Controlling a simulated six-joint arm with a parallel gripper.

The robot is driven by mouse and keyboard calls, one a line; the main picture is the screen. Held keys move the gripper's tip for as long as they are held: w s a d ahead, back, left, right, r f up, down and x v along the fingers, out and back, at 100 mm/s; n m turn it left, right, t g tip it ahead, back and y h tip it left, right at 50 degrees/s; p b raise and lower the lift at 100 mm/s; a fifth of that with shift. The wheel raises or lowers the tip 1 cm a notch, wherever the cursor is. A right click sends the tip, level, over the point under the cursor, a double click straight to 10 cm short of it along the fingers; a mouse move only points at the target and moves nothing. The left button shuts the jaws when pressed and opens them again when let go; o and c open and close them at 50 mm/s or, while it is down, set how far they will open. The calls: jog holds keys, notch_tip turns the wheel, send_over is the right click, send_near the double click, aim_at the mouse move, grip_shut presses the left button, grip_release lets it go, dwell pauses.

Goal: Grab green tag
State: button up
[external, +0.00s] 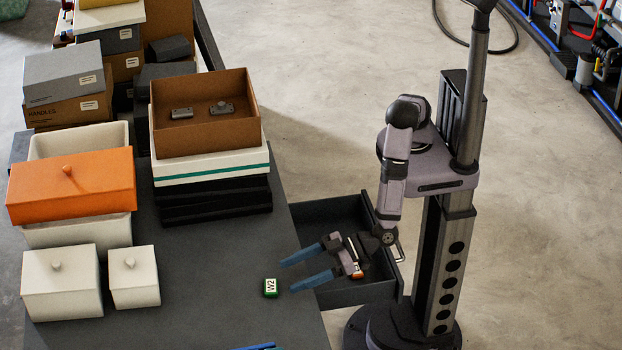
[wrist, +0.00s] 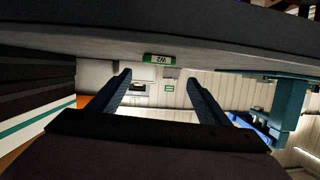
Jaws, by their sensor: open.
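The green tag (external: 270,288) is a small green block with a white face marked W2. It lies on the dark table top near the table's right edge. It also shows in the wrist view (wrist: 160,59), upside down, at the upper middle. My gripper (external: 287,275) is open and empty, its two blue fingers apart and pointing left toward the tag. In the wrist view the fingers (wrist: 160,78) spread below the tag, with the tag between their lines and beyond the tips. The gripper is apart from the tag.
An open drawer (external: 350,292) juts from the table under my arm. A cardboard box (external: 205,139) with metal parts stands on stacked boxes behind. White lidded boxes (external: 62,290) and an orange-lidded bin (external: 70,190) stand at left. The table around the tag is clear.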

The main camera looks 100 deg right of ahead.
aim_at(274, 285)
jog(key=s, duration=0.1)
jog(key=s+f+t, duration=0.1)
jog(key=s+h, duration=0.1)
jog(key=shift+a+f, duration=0.3)
jog(key=shift+p+x, duration=0.35)
jog(key=shift+x, duration=1.05)
jog(key=shift+d+p+x, duration=0.2)
jog(key=shift+p+x, duration=0.75)
jog(key=shift+x, duration=1.4)
jog(key=shift+r, duration=0.1)
jog(key=c, duration=1.1)
